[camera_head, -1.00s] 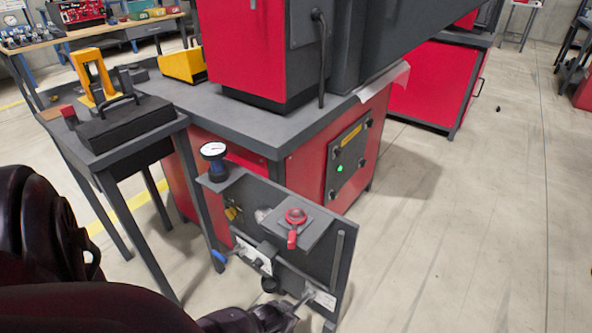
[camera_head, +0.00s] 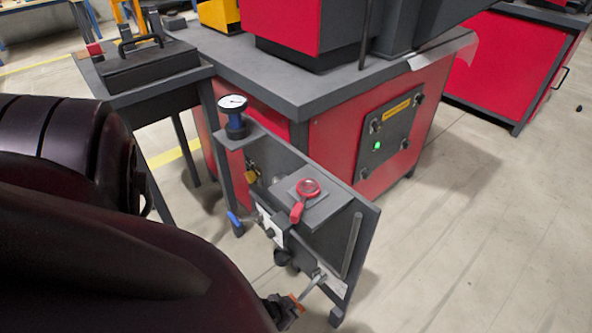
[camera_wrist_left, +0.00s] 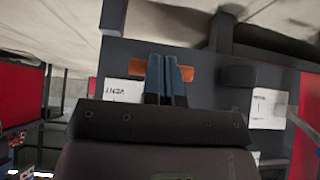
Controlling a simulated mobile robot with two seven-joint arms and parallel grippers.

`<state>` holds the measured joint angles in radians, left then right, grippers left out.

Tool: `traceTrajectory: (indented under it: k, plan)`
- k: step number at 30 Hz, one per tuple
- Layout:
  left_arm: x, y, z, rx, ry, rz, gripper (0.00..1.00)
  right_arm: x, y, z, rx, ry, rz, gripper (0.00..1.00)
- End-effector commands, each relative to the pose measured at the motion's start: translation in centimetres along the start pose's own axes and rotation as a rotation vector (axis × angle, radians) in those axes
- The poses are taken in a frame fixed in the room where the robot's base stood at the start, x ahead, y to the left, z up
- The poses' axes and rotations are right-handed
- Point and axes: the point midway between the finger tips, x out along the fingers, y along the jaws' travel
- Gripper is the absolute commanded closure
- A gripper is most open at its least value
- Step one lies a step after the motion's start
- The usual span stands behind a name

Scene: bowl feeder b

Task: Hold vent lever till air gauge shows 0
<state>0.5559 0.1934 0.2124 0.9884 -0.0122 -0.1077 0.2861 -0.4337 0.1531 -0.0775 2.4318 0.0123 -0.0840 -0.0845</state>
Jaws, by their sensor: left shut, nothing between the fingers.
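The air gauge (camera_head: 233,102) is a white dial on a blue and black stem at the panel's upper left corner; its reading is too small to tell. A grey lever (camera_head: 316,284) sticks out at the panel's lower right beside a white label. I cannot read which lever is the vent lever. My left gripper (camera_head: 286,309) is at that lever's outer end, shut with nothing between its fingers. In the left wrist view an orange bar (camera_wrist_left: 184,74) lies across behind the shut fingers (camera_wrist_left: 166,76); I cannot tell whether they touch. My right gripper is out of view.
The panel also carries a red-handled valve (camera_head: 305,191), a blue lever (camera_head: 235,219) and a black knob (camera_head: 283,257). The red machine (camera_head: 340,140) with a green light stands behind. A side table (camera_head: 190,68) is at left.

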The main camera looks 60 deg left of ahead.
Motion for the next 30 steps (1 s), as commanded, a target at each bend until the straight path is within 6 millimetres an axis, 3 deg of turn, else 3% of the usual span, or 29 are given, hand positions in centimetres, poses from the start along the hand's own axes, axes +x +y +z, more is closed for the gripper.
traceTrajectory:
  k: [1, 5, 30]
  plan:
    - [0.3, -0.1, 0.9, 0.001, -0.011, -0.002, 1.0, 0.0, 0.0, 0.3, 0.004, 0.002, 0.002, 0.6]
    - [0.7, -0.1, 0.9, 0.001, -0.008, -0.002, 1.0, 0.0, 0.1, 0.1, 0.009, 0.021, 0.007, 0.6]
    - [0.8, 0.1, -0.5, 0.001, 0.017, 0.003, 1.0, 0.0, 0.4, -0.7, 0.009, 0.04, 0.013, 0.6]
